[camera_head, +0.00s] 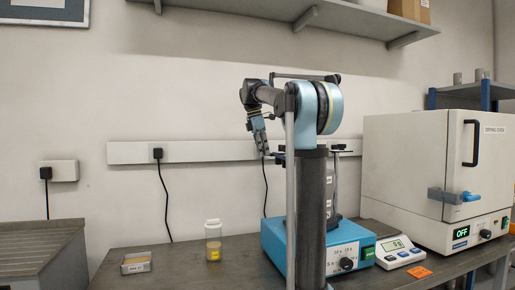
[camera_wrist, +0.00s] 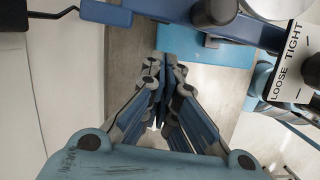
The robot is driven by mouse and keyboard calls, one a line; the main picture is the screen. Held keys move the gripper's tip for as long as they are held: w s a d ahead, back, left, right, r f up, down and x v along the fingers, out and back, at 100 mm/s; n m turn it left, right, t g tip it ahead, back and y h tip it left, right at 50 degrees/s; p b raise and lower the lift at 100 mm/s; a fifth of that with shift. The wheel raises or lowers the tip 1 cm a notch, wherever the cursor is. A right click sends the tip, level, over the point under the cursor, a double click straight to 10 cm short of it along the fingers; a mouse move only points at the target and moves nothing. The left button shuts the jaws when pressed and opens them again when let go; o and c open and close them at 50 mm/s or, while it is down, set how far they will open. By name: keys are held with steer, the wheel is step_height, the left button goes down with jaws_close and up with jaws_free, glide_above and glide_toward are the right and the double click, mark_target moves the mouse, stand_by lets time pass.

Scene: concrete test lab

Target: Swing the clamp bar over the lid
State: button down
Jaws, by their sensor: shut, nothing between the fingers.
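My gripper (camera_head: 262,146) points down, left of my arm and in front of the wall. In the wrist view its fingers (camera_wrist: 160,68) meet at the tips, with nothing between them. A dark blue bar (camera_wrist: 107,12), likely the clamp bar, crosses the top of the wrist view, apart from the fingertips. A black-ended rod extends to its left. A white plate marked LOOSE and TIGHT (camera_wrist: 291,62) is at the right. The blue device base (camera_head: 275,236) stands on the bench, with a control knob on its front panel. My arm hides much of the device; I cannot make out the lid.
A scale (camera_head: 399,252) and a white oven (camera_head: 418,170) stand at right. An orange tag (camera_head: 419,272) lies in front. A shelf (camera_head: 330,17) hangs above.

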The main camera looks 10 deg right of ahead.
steer(key=shift+w+d, duration=0.1)
steer(key=shift+d, duration=1.15)
steer(key=shift+d, duration=0.1)
